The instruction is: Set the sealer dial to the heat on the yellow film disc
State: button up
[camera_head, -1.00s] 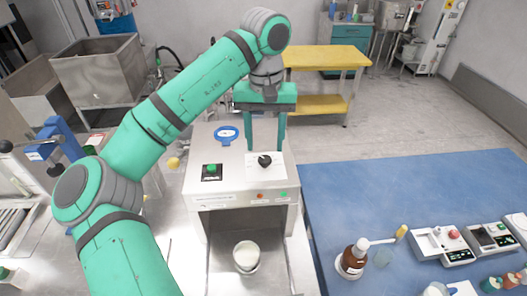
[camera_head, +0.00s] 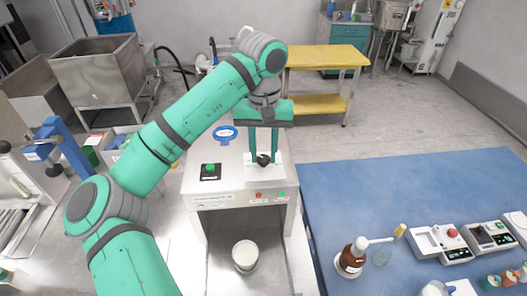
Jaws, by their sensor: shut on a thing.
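The sealer (camera_head: 213,200) is a pale box machine in the middle of the head view. Its black dial (camera_head: 263,160) sits on a white plate at the top right of the machine. My green gripper (camera_head: 263,156) reaches down from above with one finger on each side of the dial, shut on it. The scale marks around the dial are too small to read. No yellow film disc can be made out clearly. A blue oval disc (camera_head: 224,135) with a pale label lies on the sealer's top.
A green button (camera_head: 210,168) on a black plate is left of the dial. A white cup (camera_head: 245,255) stands in the bay below. The blue table (camera_head: 400,195) on the right carries a brown bottle (camera_head: 353,257) and small devices. A yellow cart (camera_head: 326,57) stands behind.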

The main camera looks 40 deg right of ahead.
jog(key=shift+m, duration=0.3)
jog(key=m, duration=0.4)
jog(key=shift+m, duration=0.3)
jog(key=m, duration=1)
jog(key=shift+m, duration=2.6)
jog(key=o, duration=1.1)
jog(key=shift+c, duration=0.2)
